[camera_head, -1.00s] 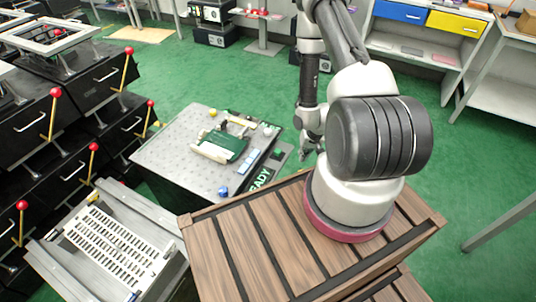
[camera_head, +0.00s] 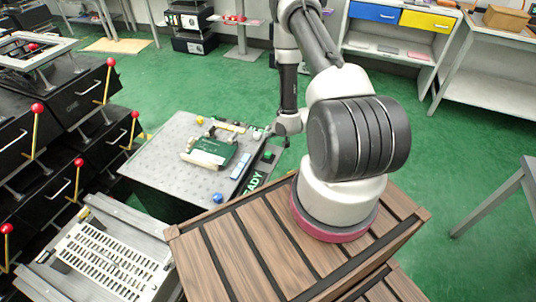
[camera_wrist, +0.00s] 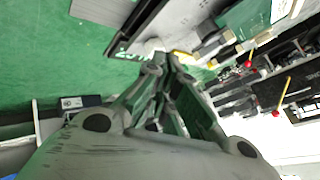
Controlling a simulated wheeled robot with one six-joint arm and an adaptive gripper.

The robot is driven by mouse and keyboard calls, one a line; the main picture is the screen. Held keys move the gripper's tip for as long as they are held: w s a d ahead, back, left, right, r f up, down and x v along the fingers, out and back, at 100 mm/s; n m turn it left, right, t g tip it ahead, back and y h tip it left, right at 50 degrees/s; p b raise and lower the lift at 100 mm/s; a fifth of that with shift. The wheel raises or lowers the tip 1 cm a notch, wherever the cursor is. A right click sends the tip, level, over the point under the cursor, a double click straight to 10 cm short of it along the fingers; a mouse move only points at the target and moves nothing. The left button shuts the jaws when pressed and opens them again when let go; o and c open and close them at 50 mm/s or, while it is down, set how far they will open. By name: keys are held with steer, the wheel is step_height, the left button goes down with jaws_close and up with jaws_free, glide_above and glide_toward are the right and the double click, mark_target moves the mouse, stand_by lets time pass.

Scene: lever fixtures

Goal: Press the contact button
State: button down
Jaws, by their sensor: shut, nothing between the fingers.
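A small dark box with a green top (camera_head: 268,156), which looks like the contact button, sits at the right edge of the grey perforated table (camera_head: 160,155). My gripper (camera_head: 266,133) is small in the head view, over the table's far right corner, just beyond and above this box. In the wrist view my gripper (camera_wrist: 163,62) has its fingers together and empty, pointing toward the table edge. I cannot make out the button in the wrist view; the fingers hide part of the table there. I see no contact between fingers and button.
A green and cream fixture (camera_head: 208,150), a blue knob (camera_head: 218,198) and a light blue block (camera_head: 240,166) are on the table. Black drawer units with red-knobbed levers (camera_head: 37,108) stand at left. Green floor (camera_head: 440,140) is open at right.

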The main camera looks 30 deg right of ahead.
steer(key=shift+f, duration=4.15)
steer(key=shift+f, duration=0.1)
steer(key=shift+f, duration=0.3)
steer(key=shift+f, duration=0.5)
steer(key=shift+r, duration=0.9)
steer(key=shift+r, duration=0.15)
steer(key=shift+r, duration=2.4)
